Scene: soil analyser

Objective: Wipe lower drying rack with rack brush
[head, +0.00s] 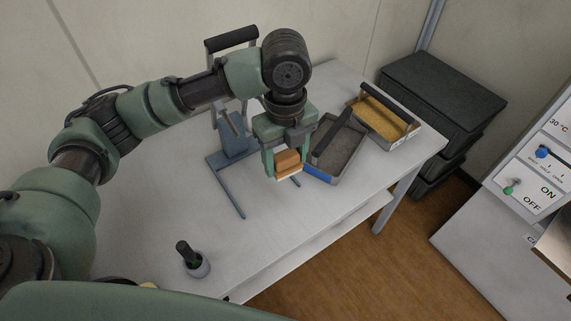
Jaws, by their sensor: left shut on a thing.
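My left gripper (284,165) points down over the middle of the white table and is shut on a small wooden block with a pale lower edge, which looks like the rack brush (288,162). The brush sits between the two fingers, near the blue end of a grey tray. I cannot tell whether it touches the table. No drying rack can be made out. A machine with an ON/OFF panel (532,188) stands at the right edge, and its inside is hidden. My right gripper is out of view.
A grey tray (348,159) and a tray of yellow grains (374,118) lie on the white table (150,225). A blue-grey stand (236,147) is behind my gripper. Black crates (440,95) are stacked beyond. Wooden floor separates table and machine.

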